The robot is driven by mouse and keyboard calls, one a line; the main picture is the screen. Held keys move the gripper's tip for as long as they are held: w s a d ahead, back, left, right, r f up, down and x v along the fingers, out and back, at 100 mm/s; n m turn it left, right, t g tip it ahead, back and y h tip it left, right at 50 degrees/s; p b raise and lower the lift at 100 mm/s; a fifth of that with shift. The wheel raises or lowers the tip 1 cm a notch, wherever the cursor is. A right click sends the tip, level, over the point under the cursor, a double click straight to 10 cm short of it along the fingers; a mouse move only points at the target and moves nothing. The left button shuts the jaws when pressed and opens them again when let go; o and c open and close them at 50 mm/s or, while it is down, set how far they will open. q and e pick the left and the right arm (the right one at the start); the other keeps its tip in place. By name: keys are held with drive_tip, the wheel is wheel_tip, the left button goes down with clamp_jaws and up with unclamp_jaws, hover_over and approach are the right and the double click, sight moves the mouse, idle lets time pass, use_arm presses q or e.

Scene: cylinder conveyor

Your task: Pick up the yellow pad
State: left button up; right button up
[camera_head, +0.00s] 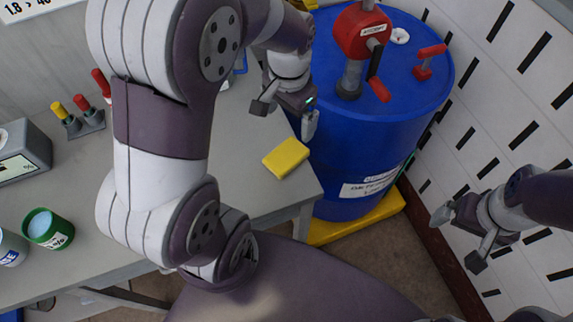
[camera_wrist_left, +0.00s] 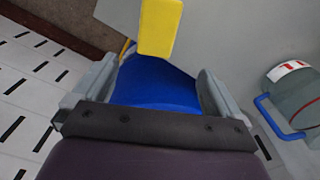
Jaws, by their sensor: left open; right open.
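The yellow pad (camera_head: 286,158) is a flat block lying on the grey table near its right corner. My left gripper (camera_head: 287,121) is open and empty, above the table's right edge, a little behind the pad in the head view and apart from it. In the left wrist view the pad (camera_wrist_left: 159,27) shows at the top, beyond the open fingers of my left gripper (camera_wrist_left: 150,92). My right gripper (camera_head: 458,238) is open and empty at the right, in front of the slotted white panel, far from the pad.
A blue drum (camera_head: 395,130) with a red pump stands right beside the table, on a yellow base (camera_head: 358,222). A green cup (camera_head: 47,229), a grey meter (camera_head: 22,153) and a rack with red and yellow tops (camera_head: 84,122) stand on the left. The table around the pad is clear.

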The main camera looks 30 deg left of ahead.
sight(291, 150)
use_arm(q)
drive_tip(key=f, duration=1.2)
drive_tip(key=shift+d, duration=0.35)
drive_tip(key=shift+r, duration=0.1)
drive_tip(key=c, duration=1.2)
drive_tip(key=shift+r, duration=0.1)
drive_tip(key=shift+r, duration=0.3)
drive_tip(key=r, duration=0.2)
drive_tip(key=d+r, duration=0.1)
drive_tip(key=r, duration=0.1)
drive_tip(key=d+r, duration=0.2)
drive_tip(key=d, duration=0.1)
drive_tip(key=d+r, duration=0.2)
drive_tip(key=d, duration=0.2)
drive_tip(key=d+r, duration=0.2)
drive_tip(key=d, duration=0.1)
drive_tip(key=shift+s+d+r+b, duration=0.1)
drive_tip(key=shift+s+d+b, duration=0.05)
drive_tip(key=shift+d+b, duration=0.2)
drive_tip(key=shift+o, duration=0.8)
